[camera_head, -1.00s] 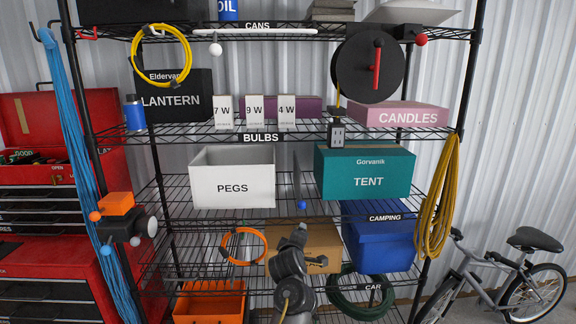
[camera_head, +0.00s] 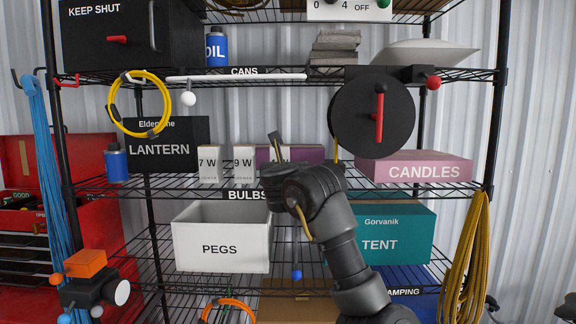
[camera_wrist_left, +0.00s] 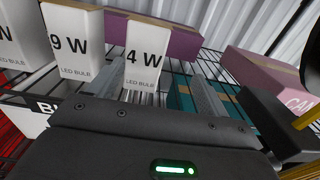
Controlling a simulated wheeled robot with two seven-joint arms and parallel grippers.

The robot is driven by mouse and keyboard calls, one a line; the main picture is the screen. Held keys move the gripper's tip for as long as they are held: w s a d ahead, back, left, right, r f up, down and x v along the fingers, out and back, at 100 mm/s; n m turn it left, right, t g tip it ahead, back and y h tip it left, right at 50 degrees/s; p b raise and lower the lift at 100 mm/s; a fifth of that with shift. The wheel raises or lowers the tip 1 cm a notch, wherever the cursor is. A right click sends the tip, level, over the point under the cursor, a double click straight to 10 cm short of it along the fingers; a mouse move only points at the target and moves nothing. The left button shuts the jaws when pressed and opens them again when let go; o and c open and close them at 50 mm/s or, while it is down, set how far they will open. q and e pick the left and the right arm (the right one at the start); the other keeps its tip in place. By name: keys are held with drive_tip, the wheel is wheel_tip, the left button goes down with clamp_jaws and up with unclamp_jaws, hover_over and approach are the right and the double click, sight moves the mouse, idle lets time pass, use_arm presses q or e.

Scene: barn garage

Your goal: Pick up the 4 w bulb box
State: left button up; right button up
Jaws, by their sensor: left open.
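The 4 W bulb box (camera_wrist_left: 146,55) is a white upright box on the wire shelf with the BULBS label. In the head view my left gripper (camera_head: 292,160) is in front of it and hides most of it. In the left wrist view the box stands beyond and between the spread fingers of my left gripper (camera_wrist_left: 154,80), nearer the left finger. That gripper is open and empty. I cannot tell whether a finger touches the box. My right gripper is not in view.
The 9 W box (camera_wrist_left: 74,42) stands close to the left of the 4 W box, with the 7 W box (camera_head: 210,164) beyond it. A purple box (camera_wrist_left: 180,37) is behind. To the right are the pink candles box (camera_head: 420,168) and a hanging black reel (camera_head: 350,115).

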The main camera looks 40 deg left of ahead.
use_arm(q)
drive_tip(key=shift+s+a+r+p, duration=0.1)
drive_tip(key=shift+a+r+p, duration=0.15)
drive_tip(key=shift+a, duration=0.35)
drive_tip(key=shift+a+r+p, duration=0.1)
drive_tip(key=shift+a+r, duration=0.15)
drive_tip(key=shift+a, duration=0.35)
drive_tip(key=x, duration=0.3)
drive_tip(key=shift+w+a+f, duration=0.2)
drive_tip(key=shift+a+f, duration=0.1)
drive_tip(key=shift+f, duration=0.05)
drive_tip(key=shift+w+d, duration=0.1)
drive_tip(key=shift+w, duration=0.05)
drive_tip(key=shift+r+p, duration=0.15)
drive_tip(key=shift+p, duration=0.25)
drive_tip(key=shift+w+a+r+p, duration=0.5)
drive_tip(key=shift+w+a+p, duration=0.1)
drive_tip(key=shift+p, duration=0.45)
drive_tip(key=shift+w+a+f+p, duration=0.2)
drive_tip(key=shift+w+a, duration=0.25)
drive_tip(key=shift+w, duration=0.05)
drive_tip(key=shift+w+a+f+p, duration=0.15)
drive_tip(key=shift+w+a, duration=0.3)
drive_tip(key=shift+w+a+f, duration=0.1)
drive_tip(key=shift+w+a, duration=0.1)
drive_tip(key=shift+w, duration=0.15)
drive_tip(key=shift+d, duration=0.25)
drive_tip(key=shift+c, duration=0.2)
drive_tip(key=c, duration=1)
